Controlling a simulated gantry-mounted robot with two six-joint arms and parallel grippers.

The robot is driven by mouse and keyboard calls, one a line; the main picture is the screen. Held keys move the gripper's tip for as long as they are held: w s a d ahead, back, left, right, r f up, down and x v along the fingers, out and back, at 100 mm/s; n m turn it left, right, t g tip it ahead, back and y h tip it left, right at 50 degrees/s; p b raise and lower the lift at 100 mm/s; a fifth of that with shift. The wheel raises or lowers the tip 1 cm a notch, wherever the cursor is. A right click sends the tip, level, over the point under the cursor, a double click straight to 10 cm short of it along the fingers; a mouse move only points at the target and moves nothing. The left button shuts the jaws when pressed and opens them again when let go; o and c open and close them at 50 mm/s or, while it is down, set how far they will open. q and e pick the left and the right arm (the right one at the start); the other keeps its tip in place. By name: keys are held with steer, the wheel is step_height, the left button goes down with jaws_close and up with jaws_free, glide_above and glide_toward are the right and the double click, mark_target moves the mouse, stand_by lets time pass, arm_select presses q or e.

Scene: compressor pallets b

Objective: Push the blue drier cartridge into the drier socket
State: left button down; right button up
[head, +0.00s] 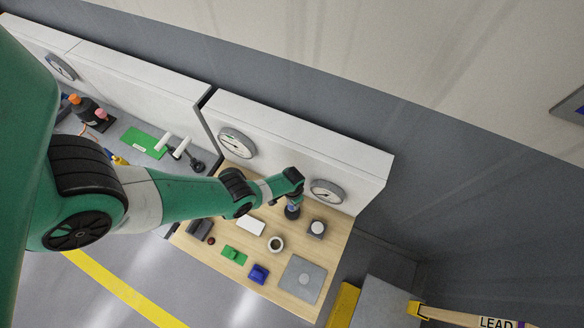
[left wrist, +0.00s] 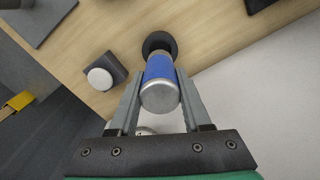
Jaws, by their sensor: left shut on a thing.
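My left gripper (head: 293,199) reaches over the wooden bench near the white back panel. It is shut on the blue drier cartridge (left wrist: 160,68), a blue cylinder with a silver end. The fingers lie on either side of it in the left wrist view (left wrist: 159,80). The cartridge's far end meets or overlaps a black round piece (left wrist: 152,42), which looks like the drier socket. That piece also shows below the gripper in the head view (head: 292,214). I cannot tell how deep the cartridge sits. My right gripper is in neither view.
A dark block with a white round top (head: 317,228) stands right of the socket. The white panel with gauges (head: 327,191) stands close behind.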

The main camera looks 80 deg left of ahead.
mark_target(292, 208)
arm_select(q)
steer(key=shift+f+b, duration=1.75)
steer(key=shift+f, duration=0.3)
steer(key=shift+f+b, duration=1.75)
steer(key=shift+b, duration=0.05)
steer(key=shift+c, duration=1.4)
jaws_free()
